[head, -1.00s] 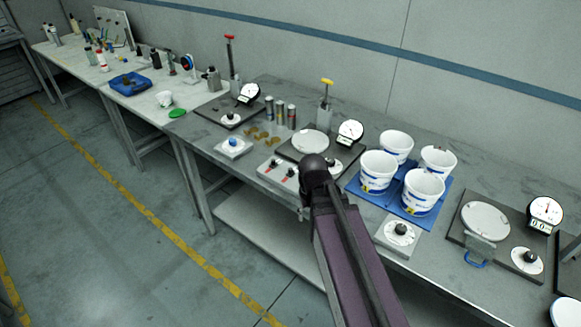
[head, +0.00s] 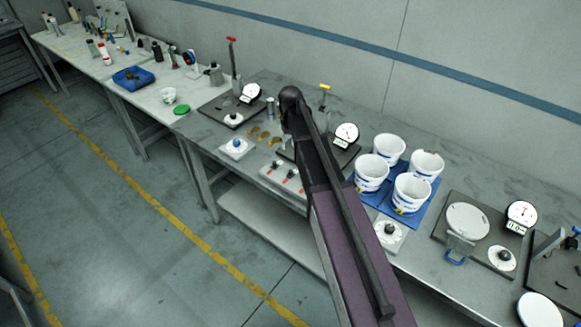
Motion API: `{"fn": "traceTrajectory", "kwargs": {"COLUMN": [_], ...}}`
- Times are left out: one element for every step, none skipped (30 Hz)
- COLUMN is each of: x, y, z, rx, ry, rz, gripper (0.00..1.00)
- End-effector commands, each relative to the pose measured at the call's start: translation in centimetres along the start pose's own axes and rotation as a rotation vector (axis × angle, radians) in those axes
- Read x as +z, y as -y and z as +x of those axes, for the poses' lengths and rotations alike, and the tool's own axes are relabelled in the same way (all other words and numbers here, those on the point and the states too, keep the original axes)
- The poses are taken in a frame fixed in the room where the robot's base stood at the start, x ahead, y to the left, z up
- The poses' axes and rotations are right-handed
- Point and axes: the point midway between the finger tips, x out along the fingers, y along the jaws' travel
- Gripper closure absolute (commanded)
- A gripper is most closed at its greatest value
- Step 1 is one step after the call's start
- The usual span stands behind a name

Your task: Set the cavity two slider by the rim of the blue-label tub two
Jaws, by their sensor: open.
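Several white tubs with blue-and-yellow labels stand in two rows on a blue tray (head: 362,188): back left (head: 389,149), back right (head: 426,165), front left (head: 371,174) and front right (head: 411,194). Their label text is too small to read. A pale panel (head: 281,180) at the bench's front edge carries two red-and-black controls, left (head: 273,166) and right (head: 291,174). I cannot tell which is cavity two. My dark arm reaches up from the bottom past the panel's right side. My gripper does not show; the arm's end hides it.
A gauge station (head: 346,135) is partly covered by my arm. White dial boxes stand at the front edge, left (head: 236,148) and right of the panel (head: 389,235). Another gauge station (head: 468,222) stands right of the tubs. Floor left of the bench (head: 130,230) is clear.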

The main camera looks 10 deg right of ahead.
Motion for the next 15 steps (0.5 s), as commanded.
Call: {"fn": "traceTrajectory", "kwargs": {"x": [0.01, 0.04, 0.05, 0.06, 0.06, 0.06, 0.06, 0.06, 0.07, 0.07, 0.07, 0.07, 0.07, 0.07, 0.07], "y": [0.01, 0.02, 0.02, 0.02, 0.02, 0.02, 0.02, 0.02, 0.02, 0.02, 0.02, 0.02, 0.02, 0.02, 0.02], "z": [0.04, 0.06, 0.07, 0.07, 0.07, 0.07, 0.08, 0.09, 0.12, 0.15, 0.19, 0.28, 0.35, 0.45, 0.60], "rx": [0.000, 0.000, 0.000, 0.000, 0.000, 0.000, 0.000, 0.000, 0.000, 0.000, 0.000, 0.000, 0.000, 0.000, 0.000], "ry": [0.000, 0.000, 0.000, 0.000, 0.000, 0.000, 0.000, 0.000, 0.000, 0.000, 0.000, 0.000, 0.000, 0.000, 0.000], "rz": [0.000, 0.000, 0.000, 0.000, 0.000, 0.000, 0.000, 0.000, 0.000, 0.000, 0.000, 0.000, 0.000, 0.000, 0.000], "gripper": [0.41, 0.41, 0.41, 0.41, 0.41, 0.41, 0.41, 0.41, 0.41, 0.41, 0.41, 0.41, 0.41, 0.41, 0.41]}}
